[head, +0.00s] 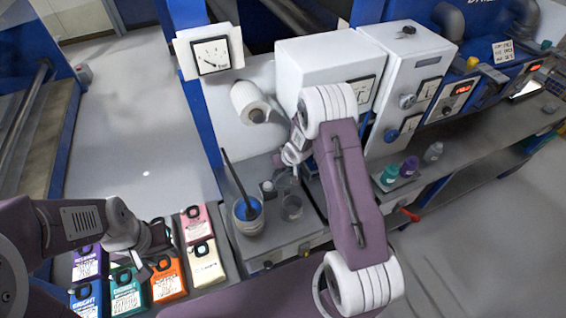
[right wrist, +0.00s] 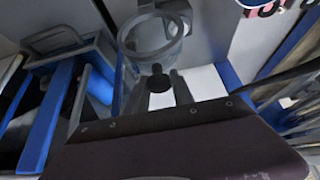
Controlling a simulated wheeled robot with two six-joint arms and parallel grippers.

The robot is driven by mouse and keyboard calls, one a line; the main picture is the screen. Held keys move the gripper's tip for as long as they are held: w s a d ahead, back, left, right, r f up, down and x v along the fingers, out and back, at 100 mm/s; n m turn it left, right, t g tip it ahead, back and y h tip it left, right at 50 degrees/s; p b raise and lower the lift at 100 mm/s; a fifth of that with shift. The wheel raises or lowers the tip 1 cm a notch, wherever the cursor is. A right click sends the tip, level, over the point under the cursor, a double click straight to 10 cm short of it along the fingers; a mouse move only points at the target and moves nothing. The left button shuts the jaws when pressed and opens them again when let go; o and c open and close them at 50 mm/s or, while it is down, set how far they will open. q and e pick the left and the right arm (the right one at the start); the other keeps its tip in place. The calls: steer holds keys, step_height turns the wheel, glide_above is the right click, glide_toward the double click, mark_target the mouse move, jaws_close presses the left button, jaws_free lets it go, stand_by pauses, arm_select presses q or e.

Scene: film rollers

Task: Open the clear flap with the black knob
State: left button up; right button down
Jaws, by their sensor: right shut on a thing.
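In the right wrist view, the black knob (right wrist: 160,80) sits between the two fingers of my right gripper (right wrist: 161,92), which is shut on it. The clear flap itself is hard to make out there, being see-through. In the head view my right arm reaches to the white machine, and its own links hide the right fingertips, the knob and the flap. My left gripper (head: 156,252) hangs over the coloured packs at the lower left, away from the machine. Its dark fingers are small and I cannot tell their opening.
A clear beaker (right wrist: 150,40) stands just beyond the knob. A pot of blue liquid (head: 248,214) with a dark stick stands left of my right arm. Several coloured packs (head: 168,280) lie below my left gripper. Small bottles (head: 410,166) stand on the right counter.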

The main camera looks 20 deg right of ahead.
steer(key=shift+w, duration=0.1)
stand_by(0.3)
steer(key=c, duration=1.4)
jaws_free()
steer(key=shift+f, duration=0.1)
steer(key=shift+o, duration=1.4)
steer(key=p+v, duration=0.1)
steer(key=v, duration=0.8)
steer(key=shift+w, duration=0.1)
